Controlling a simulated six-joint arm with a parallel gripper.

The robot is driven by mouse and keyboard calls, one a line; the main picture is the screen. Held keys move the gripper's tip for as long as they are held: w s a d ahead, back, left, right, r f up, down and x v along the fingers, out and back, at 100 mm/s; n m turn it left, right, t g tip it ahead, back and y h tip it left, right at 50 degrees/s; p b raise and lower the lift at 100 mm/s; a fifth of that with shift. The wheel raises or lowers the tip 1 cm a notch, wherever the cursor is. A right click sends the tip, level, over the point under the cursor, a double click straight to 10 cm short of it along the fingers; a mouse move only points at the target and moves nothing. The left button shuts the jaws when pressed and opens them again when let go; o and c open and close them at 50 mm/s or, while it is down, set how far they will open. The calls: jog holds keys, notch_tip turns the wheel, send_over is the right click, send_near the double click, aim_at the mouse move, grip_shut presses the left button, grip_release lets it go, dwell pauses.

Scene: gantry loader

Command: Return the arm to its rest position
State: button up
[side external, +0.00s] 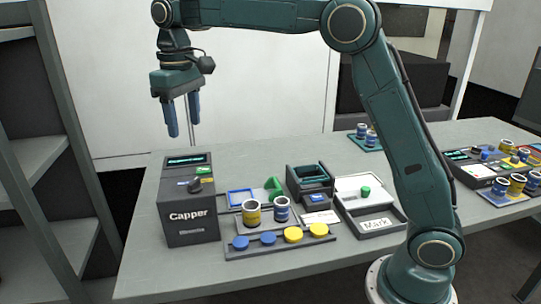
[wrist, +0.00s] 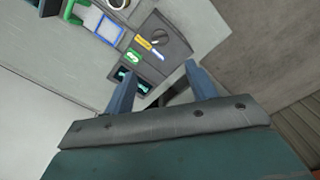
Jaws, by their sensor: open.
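My gripper (side external: 182,116) is in the upper left of the side view, raised above the table and just above and behind the Capper box. Its two blue fingers point down and stand apart, with nothing between them. In the wrist view my gripper (wrist: 160,85) also shows its fingers spread and empty. The dark grey Capper box (side external: 188,217) stands at the table's left end, below my gripper. Its top with a knob and small labels shows in the wrist view (wrist: 152,62).
The grey table (side external: 300,268) holds a rack (side external: 280,241) of blue and yellow caps, with two jars behind it. A tray marked Mark (side external: 374,225) lies near my arm's base. More jars (side external: 514,185) stand at the right. Shelving (side external: 35,150) rises at the left; air around my gripper is clear.

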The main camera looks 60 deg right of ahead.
jog(key=s+d+r+t, duration=0.1)
jog(key=s+d+r, duration=0.1)
jog(key=s, duration=0.6)
jog(key=s+d+r+t, duration=0.2)
jog(key=s, duration=0.6)
jog(key=s+d+f+m+t, duration=0.1)
jog(key=s+f, duration=0.3)
jog(key=s, duration=0.4)
jog(key=s+d+f+t, duration=0.1)
jog(key=s+f, duration=0.3)
jog(key=s, duration=0.3)
jog(key=shift+s+d+f+m+t, duration=0.2)
jog(key=shift+s+f+m+t, duration=0.1)
jog(key=shift+s+f+m, duration=0.1)
